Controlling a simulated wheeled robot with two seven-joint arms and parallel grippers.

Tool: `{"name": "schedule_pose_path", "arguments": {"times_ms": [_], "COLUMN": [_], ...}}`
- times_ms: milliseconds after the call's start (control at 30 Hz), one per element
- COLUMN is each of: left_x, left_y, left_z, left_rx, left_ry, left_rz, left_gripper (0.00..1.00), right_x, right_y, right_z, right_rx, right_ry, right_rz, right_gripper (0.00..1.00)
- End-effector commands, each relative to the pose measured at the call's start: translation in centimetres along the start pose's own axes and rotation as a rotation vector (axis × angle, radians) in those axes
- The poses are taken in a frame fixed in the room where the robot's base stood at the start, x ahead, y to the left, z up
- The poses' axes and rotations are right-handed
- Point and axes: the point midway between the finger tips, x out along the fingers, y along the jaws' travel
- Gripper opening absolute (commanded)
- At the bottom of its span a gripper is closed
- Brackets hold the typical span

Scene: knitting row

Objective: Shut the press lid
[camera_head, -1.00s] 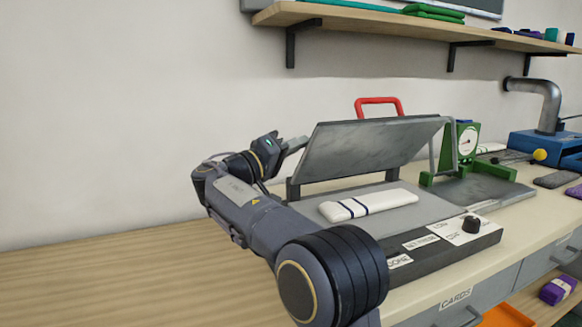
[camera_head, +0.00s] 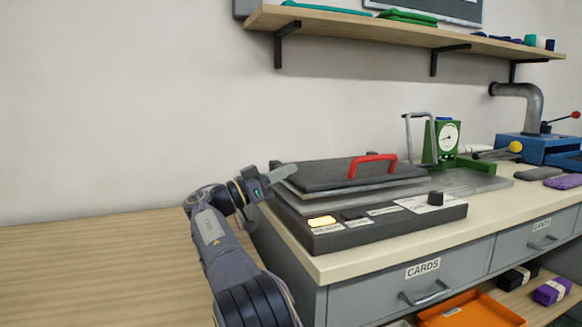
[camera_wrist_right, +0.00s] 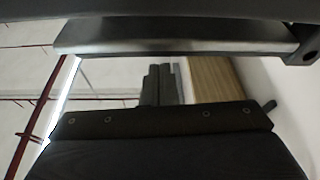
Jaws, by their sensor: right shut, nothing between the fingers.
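The press lid (camera_head: 325,174) lies down over the press base (camera_head: 375,231), roughly level, with its red handle (camera_head: 373,165) on top. The pale grey plate edge shows under the dark lid top. I cannot tell whether a thin gap remains. The white striped knit piece is hidden under the lid. My right gripper (camera_head: 283,174) is shut and empty at the lid's left edge. Its fingertips are close to that edge; whether they touch it is unclear. My left gripper is out of view.
A yellow lamp (camera_head: 321,221) is lit on the press front, beside a black knob (camera_head: 436,198). A green dial device (camera_head: 444,145) stands right of the press. A shelf (camera_head: 400,36) hangs above. The wooden surface (camera_head: 100,270) at left is clear.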

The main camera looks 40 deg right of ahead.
Motion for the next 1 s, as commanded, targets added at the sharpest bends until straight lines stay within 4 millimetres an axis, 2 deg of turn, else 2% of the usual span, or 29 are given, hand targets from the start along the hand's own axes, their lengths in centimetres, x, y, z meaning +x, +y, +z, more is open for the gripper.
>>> {"name": "schedule_pose_path", "arguments": {"times_ms": [200,767,867,1000], "left_x": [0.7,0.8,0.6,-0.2], "left_y": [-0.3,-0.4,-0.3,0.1], "left_z": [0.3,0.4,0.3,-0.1], "left_rx": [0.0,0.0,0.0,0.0], "left_ry": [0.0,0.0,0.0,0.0], "left_rz": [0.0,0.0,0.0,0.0], "left_gripper": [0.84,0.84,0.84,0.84], "right_x": [-0.4,-0.6,-0.5,0.6], "right_y": [-0.5,-0.7,-0.6,-0.2], "right_z": [1.0,1.5,1.2,-0.3], "right_rx": [-0.002,-0.008,-0.008,-0.004], "right_ry": [0.0,-0.006,-0.006,-0.005], "right_rz": [-0.001,-0.002,-0.002,0.0], "right_gripper": [0.0,0.0,0.0,0.0]}}
